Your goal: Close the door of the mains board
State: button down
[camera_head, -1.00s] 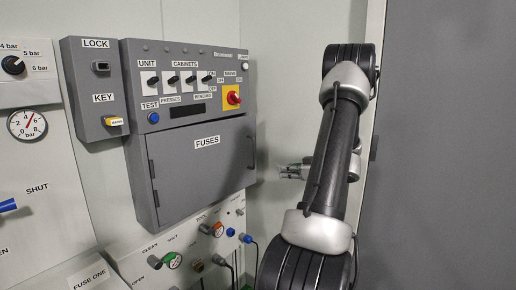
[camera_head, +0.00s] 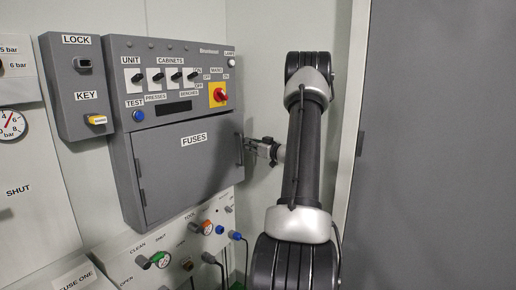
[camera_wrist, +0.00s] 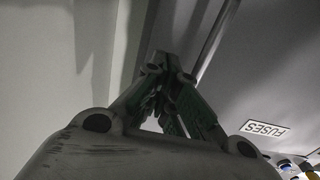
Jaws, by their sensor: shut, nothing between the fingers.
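The mains board (camera_head: 117,90) is a grey wall box with a switch panel on top and a lower door (camera_head: 185,172) labelled FUSES. The door hinges on its left and has an upright handle (camera_head: 239,149) at its right edge. It looks flush or nearly flush with the box; I cannot tell whether a small gap remains. My gripper (camera_head: 252,147) is shut and empty, close by the handle on its right; contact cannot be told. In the wrist view my gripper's fingers (camera_wrist: 164,68) are together, and the FUSES label (camera_wrist: 265,129) shows upside down.
A grey lock and key box (camera_head: 74,85) is left of the board. Below is a panel with a green valve knob (camera_head: 160,259), an orange knob (camera_head: 207,226) and blue plugs with cables. A large grey panel (camera_head: 440,150) stands at the right.

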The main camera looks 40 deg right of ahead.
jog(key=shift+w+a, duration=0.15)
jog(key=shift+w, duration=0.75)
jog(key=shift+w, duration=0.1)
